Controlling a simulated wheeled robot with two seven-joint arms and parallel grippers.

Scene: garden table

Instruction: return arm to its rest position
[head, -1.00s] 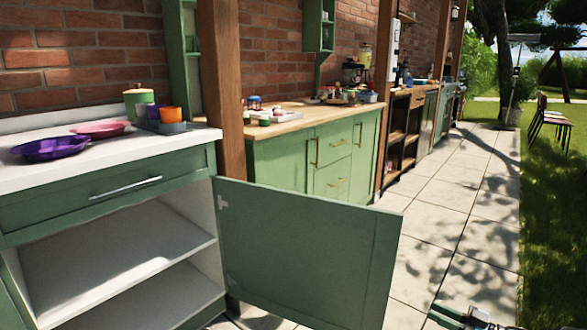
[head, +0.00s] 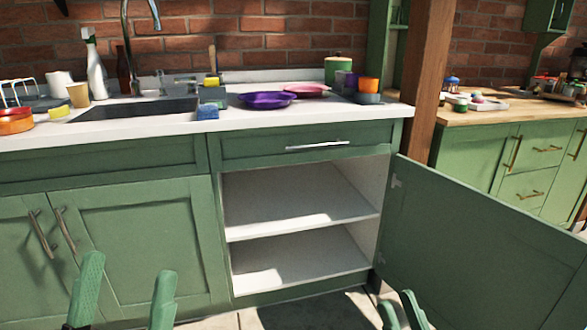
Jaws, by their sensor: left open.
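My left gripper (head: 126,270) is at the bottom left of the head view, in front of the closed green cabinet doors. Its two green fingers stand apart with nothing between them. My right gripper (head: 401,304) shows only as green fingertips at the bottom edge, in front of the open cabinet door (head: 480,245). Its fingertips appear close together from this angle, and the rest of it is out of the picture. I see nothing held in either gripper. Most of both arms is out of view.
The open cabinet (head: 300,200) has empty white shelves, and its door sticks out to the right. The white counter (head: 240,126) above holds a purple plate (head: 266,100), a pink plate (head: 299,90), cups and a sink (head: 138,109). Paved floor lies below.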

